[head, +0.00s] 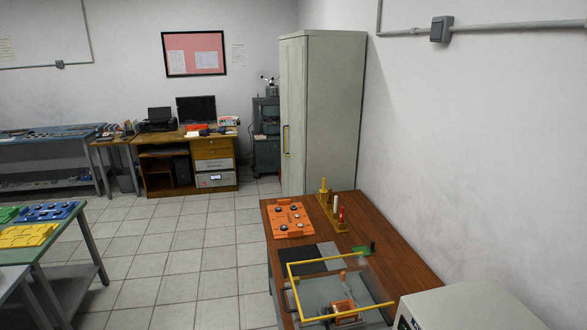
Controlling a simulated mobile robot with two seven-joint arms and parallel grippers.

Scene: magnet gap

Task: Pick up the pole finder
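A brown wooden table (387,243) stands at the right in the head view. On it, a yellow stand (331,213) holds upright pieces: a yellow post (323,190), a white cylinder (336,203) and a red piece (341,215). A small green item (362,250) lies nearer, beside a grey plate (331,256). I cannot tell for sure which of these is the pole finder; they are small in the view. Neither of my grippers shows.
An orange board (285,222) with black discs lies left of the stand. A yellow-framed clear guard (292,290) encloses an orange-copper block (343,308) at the table's near end. A tall cabinet (335,110) stands behind. Tiled floor (190,262) is open to the left.

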